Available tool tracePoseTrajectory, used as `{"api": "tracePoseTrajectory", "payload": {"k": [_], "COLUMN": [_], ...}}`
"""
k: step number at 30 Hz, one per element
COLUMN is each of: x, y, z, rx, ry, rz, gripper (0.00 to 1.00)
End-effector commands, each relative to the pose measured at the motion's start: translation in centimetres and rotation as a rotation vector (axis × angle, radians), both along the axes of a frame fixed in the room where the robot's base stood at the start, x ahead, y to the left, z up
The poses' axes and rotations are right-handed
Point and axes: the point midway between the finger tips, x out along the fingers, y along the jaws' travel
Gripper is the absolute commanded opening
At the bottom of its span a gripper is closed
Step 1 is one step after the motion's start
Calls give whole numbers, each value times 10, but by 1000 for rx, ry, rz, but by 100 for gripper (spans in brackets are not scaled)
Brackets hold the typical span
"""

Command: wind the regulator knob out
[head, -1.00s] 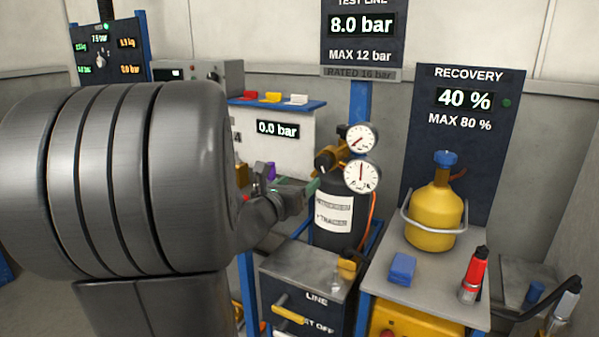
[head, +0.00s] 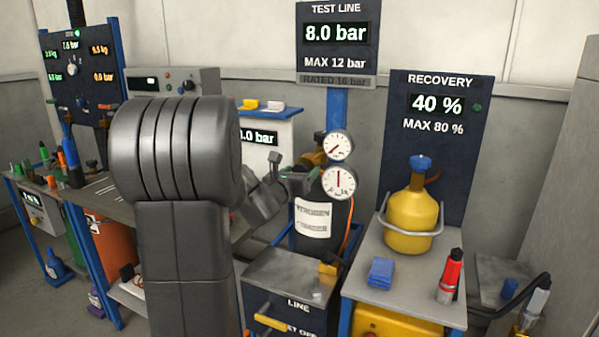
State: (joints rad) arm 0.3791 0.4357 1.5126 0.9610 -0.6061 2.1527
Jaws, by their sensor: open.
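The brass regulator (head: 314,158) sits on top of the dark nitrogen cylinder (head: 325,238), left of two round white gauges. The upper gauge (head: 338,146) and the lower gauge (head: 339,182) face me. The regulator knob cannot be made out clearly; the fingers and the regulator body crowd that spot. My gripper (head: 289,168) is open just left of the regulator, its fingers pointing right towards it. Whether a finger touches the regulator or knob cannot be told. My arm covers the middle left of the view.
The test line display (head: 336,34) reads 8.0 bar, MAX 12 bar. The recovery board (head: 440,150) reads 40 %. A yellow recovery cylinder (head: 410,222), a blue block (head: 381,271) and a red bottle (head: 451,273) stand on the right bench. A grey-topped cabinet (head: 292,272) stands below the regulator.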

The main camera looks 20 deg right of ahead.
Motion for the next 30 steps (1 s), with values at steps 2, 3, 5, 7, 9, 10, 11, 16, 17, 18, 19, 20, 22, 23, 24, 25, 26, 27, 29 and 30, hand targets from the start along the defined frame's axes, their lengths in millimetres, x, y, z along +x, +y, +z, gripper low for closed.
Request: {"api": "tracePoseTrajectory", "payload": {"k": [2,3,5,7,9,10,11,16,17,18,19,20,22,23,24,25,26,27,29,30], "x": [1,1,1,1,1,1,1,1,1,1,1,1,1,1,1,1,1,1,1,1], "y": [-2,-2,-2,-2,-2,-1,-1,-1,-1,-1,-1,-1,-1,-1,-1,-1,-1,-1,-1,-1], "z": [0,0,0,0,0,0,0,0,0,0,0,0,0,0,-1,-1,-1,-1,-1,-1], "rx": [0,0,0,0,0,0,0,0,0,-1,-1,-2,-6,-9,-15,-21,-27,-38,-58,-73], "ry": [0,0,0,0,0,0,0,0,0,1,1,2,7,11,18,25,32,45,67,85], "rz": [0,0,0,0,1,1,1,1,1,1,1,1,1,1,1,1,1,1,1,1], "gripper": [67,67,67,67,66,60,54,23,23,23,23,23,23,23,23,23,23,23,23,23]}}
